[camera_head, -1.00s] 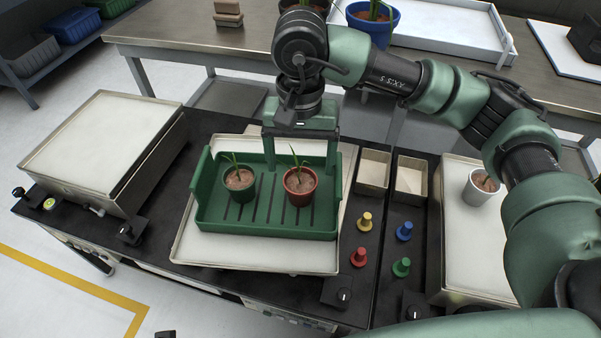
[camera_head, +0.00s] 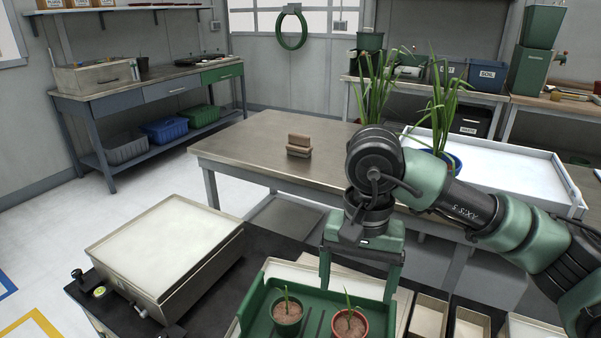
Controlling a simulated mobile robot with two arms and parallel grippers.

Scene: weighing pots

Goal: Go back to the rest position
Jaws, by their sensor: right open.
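My right gripper (camera_head: 358,284) is open, its two fingers pointing down above the back of a green tray (camera_head: 258,294). Its arm comes in from the right. I cannot tell if the fingertips touch the tray's back wall. In the tray stand a green pot (camera_head: 287,313) and a red pot (camera_head: 350,325), each with brown soil and a small sprout. The tray sits on a white scale (camera_head: 310,260), mostly hidden by the tray and cut by the lower picture edge. My left gripper is out of view.
A second white scale (camera_head: 165,245) stands on the left. Two small bins (camera_head: 428,318) lie right of the tray. Behind is a metal table (camera_head: 255,140) with brown blocks (camera_head: 299,146), a white tray (camera_head: 500,165) and tall plants (camera_head: 440,105).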

